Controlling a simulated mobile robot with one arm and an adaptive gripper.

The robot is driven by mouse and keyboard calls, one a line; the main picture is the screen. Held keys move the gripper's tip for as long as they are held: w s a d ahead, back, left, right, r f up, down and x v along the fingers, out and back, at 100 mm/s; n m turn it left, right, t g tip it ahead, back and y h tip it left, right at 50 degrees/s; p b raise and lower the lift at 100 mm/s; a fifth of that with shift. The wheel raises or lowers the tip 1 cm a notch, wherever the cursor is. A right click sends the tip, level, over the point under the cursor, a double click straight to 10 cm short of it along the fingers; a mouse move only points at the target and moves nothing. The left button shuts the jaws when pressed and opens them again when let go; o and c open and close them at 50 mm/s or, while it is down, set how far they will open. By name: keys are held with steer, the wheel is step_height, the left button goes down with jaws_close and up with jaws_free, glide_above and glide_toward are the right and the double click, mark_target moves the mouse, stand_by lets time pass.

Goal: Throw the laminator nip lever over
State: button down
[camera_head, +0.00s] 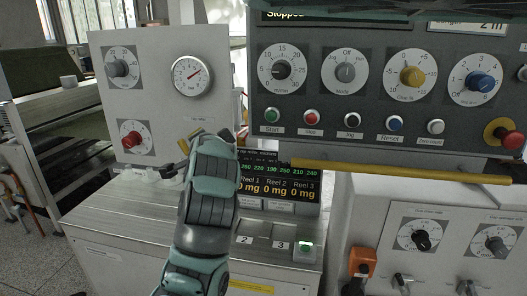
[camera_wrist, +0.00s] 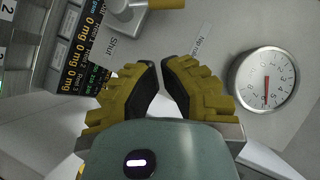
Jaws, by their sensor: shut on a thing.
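The nip lever, a grey metal arm (camera_wrist: 128,10) with a yellow grip (camera_wrist: 164,4), shows at the top edge of the wrist view, partly cut off. It is by a label reading "Shut". Another label (camera_wrist: 200,40) begins "Nip". My gripper (camera_wrist: 160,66) has yellow ridged fingers with dark pads, close to the panel. It is shut on the lever, though the contact itself is not clear and a narrow gap shows between the pads. In the head view my gripper (camera_head: 199,140) is mostly behind my teal arm, and the lever is not clearly visible.
A round white gauge (camera_head: 193,75) and two knobs share the light panel (camera_head: 152,50). A reel display (camera_head: 280,187) stands below right. A yellow bar (camera_head: 400,172) runs under the dark control panel (camera_head: 325,105), with a red emergency button (camera_head: 510,139).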

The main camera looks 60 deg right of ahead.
steer(key=shift+b+v, duration=0.95)
steer(key=shift+v, duration=1.55)
steer(key=shift+s+d+f, duration=0.1)
steer(key=shift+f, duration=0.05)
